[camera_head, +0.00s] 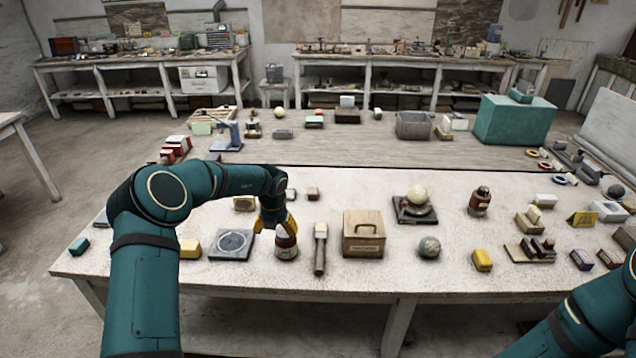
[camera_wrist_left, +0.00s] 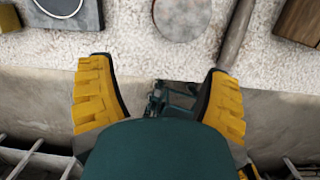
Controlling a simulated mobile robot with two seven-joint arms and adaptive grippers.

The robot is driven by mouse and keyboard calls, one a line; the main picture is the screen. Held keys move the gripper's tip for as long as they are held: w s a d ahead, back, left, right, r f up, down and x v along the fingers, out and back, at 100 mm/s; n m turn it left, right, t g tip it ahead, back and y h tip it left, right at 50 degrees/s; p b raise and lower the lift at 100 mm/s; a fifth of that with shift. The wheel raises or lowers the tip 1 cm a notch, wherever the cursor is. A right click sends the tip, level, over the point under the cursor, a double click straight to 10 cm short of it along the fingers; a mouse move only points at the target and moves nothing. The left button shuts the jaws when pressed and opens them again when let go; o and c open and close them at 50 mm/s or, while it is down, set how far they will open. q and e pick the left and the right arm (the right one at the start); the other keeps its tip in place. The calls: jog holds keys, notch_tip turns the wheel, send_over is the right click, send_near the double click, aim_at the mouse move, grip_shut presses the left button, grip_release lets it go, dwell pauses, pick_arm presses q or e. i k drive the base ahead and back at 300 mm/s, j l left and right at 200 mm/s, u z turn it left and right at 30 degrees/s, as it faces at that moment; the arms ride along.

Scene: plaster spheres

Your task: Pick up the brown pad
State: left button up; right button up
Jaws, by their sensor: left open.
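I cannot tell for sure which thing is the brown pad. A small brown block (camera_head: 313,193) lies on the near table, behind and right of my left gripper (camera_head: 274,224). That gripper points down over the table, its yellow fingers at a dark bottle (camera_head: 287,250) with a pale label. In the left wrist view the gripper (camera_wrist_left: 159,75) is open, with nothing seen between its fingers. A round grey top (camera_wrist_left: 183,16) lies beyond the fingertips there. My right gripper is out of view; only part of that arm shows at the lower right.
A grey plate with a ring (camera_head: 232,246) lies left of the bottle. The front strip of the table is mostly clear.

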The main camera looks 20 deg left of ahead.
aim_at(313, 192)
jog(key=i, duration=1.15)
